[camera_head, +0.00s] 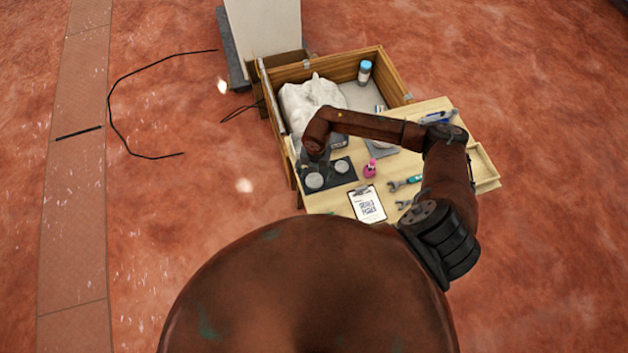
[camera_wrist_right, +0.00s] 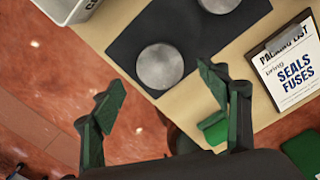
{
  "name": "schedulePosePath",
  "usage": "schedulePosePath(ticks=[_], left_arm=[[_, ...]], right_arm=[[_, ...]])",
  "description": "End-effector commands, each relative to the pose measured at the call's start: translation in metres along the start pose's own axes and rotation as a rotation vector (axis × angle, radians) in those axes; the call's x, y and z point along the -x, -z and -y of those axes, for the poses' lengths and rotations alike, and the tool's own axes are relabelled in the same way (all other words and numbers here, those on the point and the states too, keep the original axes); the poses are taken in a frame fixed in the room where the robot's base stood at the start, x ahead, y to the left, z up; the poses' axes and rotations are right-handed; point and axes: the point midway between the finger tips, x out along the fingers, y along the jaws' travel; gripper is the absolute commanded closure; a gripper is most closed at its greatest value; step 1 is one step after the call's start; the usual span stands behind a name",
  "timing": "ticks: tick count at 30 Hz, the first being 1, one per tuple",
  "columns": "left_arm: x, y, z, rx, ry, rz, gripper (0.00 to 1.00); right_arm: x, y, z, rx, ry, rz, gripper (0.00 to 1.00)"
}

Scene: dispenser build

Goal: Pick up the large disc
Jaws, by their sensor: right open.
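The large disc (camera_head: 314,181) is round and grey and lies flat on a dark mat (camera_head: 327,185) at the left end of the table. It also shows in the right wrist view (camera_wrist_right: 159,67), near the mat's edge. A smaller grey disc (camera_head: 341,166) lies beside it on the mat, cut off at the top of the wrist view (camera_wrist_right: 219,4). My right gripper (camera_wrist_right: 161,88) is open and empty, its green-padded fingers spread on the near side of the large disc. In the head view its wrist hangs just above the mat. My left gripper is not in view.
A clipboard (camera_head: 367,204) with a packing list lies right of the mat. A pink bottle (camera_head: 370,169) and wrenches (camera_head: 405,184) lie farther right. A wooden crate (camera_head: 335,68) with a white bag (camera_head: 308,98) stands behind. A pale box (camera_wrist_right: 66,8) is at the wrist view's top left.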

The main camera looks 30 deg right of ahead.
Motion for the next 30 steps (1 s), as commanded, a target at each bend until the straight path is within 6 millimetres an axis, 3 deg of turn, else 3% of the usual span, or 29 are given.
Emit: schedulePosePath(ticks=[7,16,30], left_arm=[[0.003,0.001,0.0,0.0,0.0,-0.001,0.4],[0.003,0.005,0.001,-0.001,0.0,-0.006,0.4],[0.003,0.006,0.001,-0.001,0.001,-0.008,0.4]], right_arm=[[-0.035,0.001,0.0,0.003,0.0,-0.004,0.31],[-0.039,0.0,0.0,0.004,-0.002,-0.002,0.31],[-0.039,0.001,0.0,0.004,-0.002,-0.002,0.64]])
